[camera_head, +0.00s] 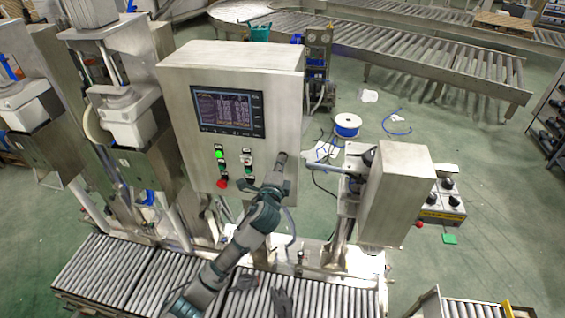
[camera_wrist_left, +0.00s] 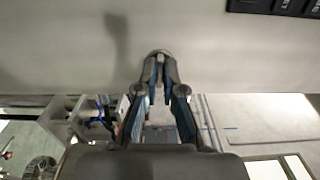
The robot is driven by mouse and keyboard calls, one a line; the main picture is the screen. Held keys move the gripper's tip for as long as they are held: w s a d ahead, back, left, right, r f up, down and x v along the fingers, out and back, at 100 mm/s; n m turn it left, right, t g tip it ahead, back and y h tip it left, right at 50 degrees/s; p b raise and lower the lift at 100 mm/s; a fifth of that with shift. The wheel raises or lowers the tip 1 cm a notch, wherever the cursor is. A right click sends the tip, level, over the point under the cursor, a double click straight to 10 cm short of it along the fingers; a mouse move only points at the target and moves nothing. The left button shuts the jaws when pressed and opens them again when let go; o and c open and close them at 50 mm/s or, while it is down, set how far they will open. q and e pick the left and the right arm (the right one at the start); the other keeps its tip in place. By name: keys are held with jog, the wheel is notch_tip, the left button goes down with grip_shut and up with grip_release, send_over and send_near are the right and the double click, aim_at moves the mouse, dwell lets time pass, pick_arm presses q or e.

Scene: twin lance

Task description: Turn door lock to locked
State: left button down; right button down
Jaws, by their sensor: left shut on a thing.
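The door lock (camera_wrist_left: 160,54) shows in the left wrist view as a small rounded grey piece at the front of the cabinet door. In the head view it is at the lower right of the grey control cabinet (camera_head: 232,62), mostly hidden by my gripper. My left gripper (camera_head: 281,168) reaches up to it from below. In the left wrist view its fingertips (camera_wrist_left: 161,68) are shut on the lock, one on each side. The lock's exact turn angle cannot be made out. Two dark shapes low over the rollers may be my right gripper (camera_head: 265,293), but its jaws are unclear.
A screen (camera_head: 228,111) and several buttons, one green and one red (camera_head: 222,184), are on the cabinet face left of my gripper. A steel box (camera_head: 397,190) on a post stands to the right. A roller conveyor (camera_head: 110,270) runs along below.

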pick_arm(q)
jog(key=shift+a+f+n, duration=0.1)
jog(key=shift+a+n, duration=0.05)
jog(key=shift+n, duration=0.25)
jog(key=shift+f, duration=0.1)
jog(key=c, duration=1.3)
grip_release()
jog(key=shift+c, duration=0.2)
jog(key=shift+o, duration=0.2)
jog(key=shift+a, duration=0.15)
jog(key=s+a, duration=0.2)
jog(key=s, duration=0.9)
jog(key=shift+s+a, duration=0.3)
jog(key=shift+d, duration=0.1)
